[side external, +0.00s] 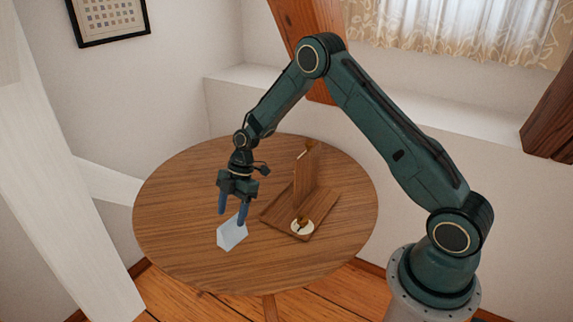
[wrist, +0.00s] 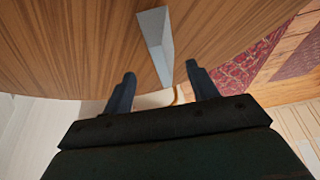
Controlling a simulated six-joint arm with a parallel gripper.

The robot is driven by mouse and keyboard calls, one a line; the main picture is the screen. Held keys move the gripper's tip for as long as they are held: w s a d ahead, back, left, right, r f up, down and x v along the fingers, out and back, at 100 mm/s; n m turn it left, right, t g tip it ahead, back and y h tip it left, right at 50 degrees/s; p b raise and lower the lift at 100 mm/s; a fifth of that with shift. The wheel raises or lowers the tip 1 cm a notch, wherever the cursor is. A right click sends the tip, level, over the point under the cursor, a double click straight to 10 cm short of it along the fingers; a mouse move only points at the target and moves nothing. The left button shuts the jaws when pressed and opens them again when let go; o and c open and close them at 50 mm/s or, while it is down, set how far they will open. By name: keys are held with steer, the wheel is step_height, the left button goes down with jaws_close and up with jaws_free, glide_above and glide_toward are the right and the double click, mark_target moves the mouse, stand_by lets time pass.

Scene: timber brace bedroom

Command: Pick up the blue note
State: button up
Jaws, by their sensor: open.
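The blue note (side external: 231,234) is a pale blue folded piece standing on the round wooden table (side external: 180,215), left of the table's middle in the side external view. In the wrist view the note (wrist: 156,42) stands upright ahead of the jaws, near their centre line. My gripper (side external: 232,219) is open and points down just above the note. In the wrist view the two dark fingers of my gripper (wrist: 160,80) are apart with nothing between them that I can see gripped. Contact between fingers and note cannot be told.
A wooden stand (side external: 306,177) with a flat base is right of the note, with a small white round dish (side external: 302,228) on the base. The table is otherwise bare. A white beam (side external: 60,150) rises at the left, and a wall ledge (side external: 440,115) runs behind.

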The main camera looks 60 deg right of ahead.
mark_target(231, 220)
steer(key=shift+a+f, duration=0.1)
steer(key=shift+f, duration=0.15)
steer(key=shift+f, duration=0.1)
steer(key=shift+x, duration=2.5)
steer(key=shift+s, duration=0.15)
steer(key=shift+c, duration=0.2)
steer(key=c, duration=1)
